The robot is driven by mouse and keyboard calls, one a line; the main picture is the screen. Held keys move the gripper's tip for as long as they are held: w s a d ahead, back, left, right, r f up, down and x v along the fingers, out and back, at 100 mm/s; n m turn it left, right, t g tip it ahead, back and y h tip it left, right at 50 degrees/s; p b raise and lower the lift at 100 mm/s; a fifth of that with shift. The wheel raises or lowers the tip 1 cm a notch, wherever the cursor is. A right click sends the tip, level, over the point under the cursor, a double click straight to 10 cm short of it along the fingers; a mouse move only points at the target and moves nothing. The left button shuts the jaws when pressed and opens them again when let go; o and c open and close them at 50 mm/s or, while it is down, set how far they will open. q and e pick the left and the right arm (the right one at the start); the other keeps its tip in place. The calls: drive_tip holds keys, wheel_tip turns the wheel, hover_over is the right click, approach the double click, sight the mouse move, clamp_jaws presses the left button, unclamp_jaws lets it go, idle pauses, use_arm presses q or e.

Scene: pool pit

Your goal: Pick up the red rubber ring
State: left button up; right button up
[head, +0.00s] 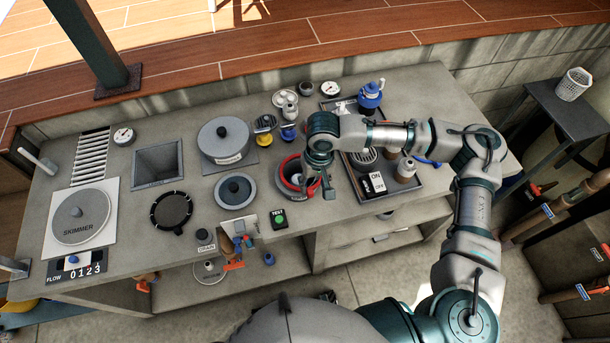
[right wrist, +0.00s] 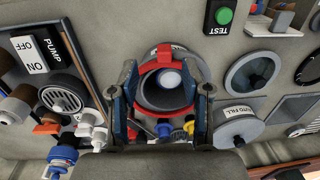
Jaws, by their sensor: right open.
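The red rubber ring (head: 282,172) sits around the rim of a round grey fitting (head: 291,189) set in the counter. In the right wrist view the ring (right wrist: 198,61) shows as a red band around a dark cup with a pale round centre. My right gripper (head: 317,186) is open and empty, just right of and over the ring in the head view. In the right wrist view its two fingers (right wrist: 168,84) stand on either side of the ring. I cannot tell whether they touch it. Part of the ring is hidden by the gripper in the head view. My left gripper is not in view.
A lidded grey pot (head: 224,138), a smaller round lid (head: 235,191) and a green TEST button (head: 279,220) are close by. Yellow and blue knobs stand behind.

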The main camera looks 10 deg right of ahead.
sight(311, 194)
drive_tip(key=f, duration=0.1)
drive_tip(key=a+f, duration=0.1)
drive_tip(key=f, duration=0.2)
drive_tip(key=shift+s+a, duration=0.2)
drive_tip(key=shift+s, duration=0.1)
drive_tip(key=shift+f, duration=0.3)
drive_tip(key=shift+d+f, duration=0.15)
drive_tip(key=shift+d, duration=0.4)
drive_tip(key=c, duration=0.8)
clamp_jaws()
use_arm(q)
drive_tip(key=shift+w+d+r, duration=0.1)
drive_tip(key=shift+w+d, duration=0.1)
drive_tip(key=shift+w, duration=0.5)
use_arm(e)
drive_tip(key=shift+a, duration=0.3)
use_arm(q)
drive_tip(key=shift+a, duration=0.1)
